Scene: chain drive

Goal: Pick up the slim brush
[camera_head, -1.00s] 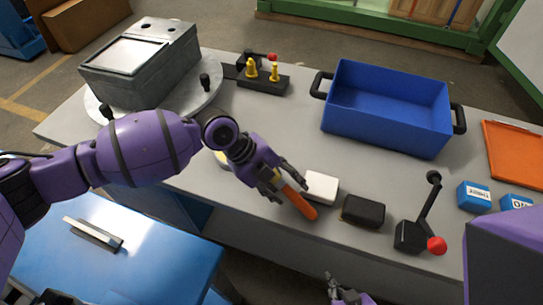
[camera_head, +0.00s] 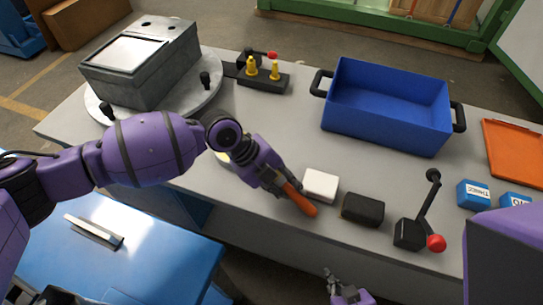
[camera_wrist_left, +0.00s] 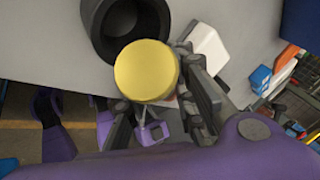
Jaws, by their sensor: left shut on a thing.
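The slim brush, as I take it, is the slender orange piece (camera_head: 301,200) at the near edge of the grey table in the head view. My left gripper (camera_head: 286,188) is shut on its upper-left end, and the orange part sticks out toward the lower right. The rest of it is hidden by the fingers.
A white block (camera_head: 320,185) lies just right of the brush, then a black block (camera_head: 362,210) and a lever with a red knob (camera_head: 436,243). A blue bin (camera_head: 385,140) stands behind. A grey machine (camera_head: 140,75) is at far left. The table's middle is clear.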

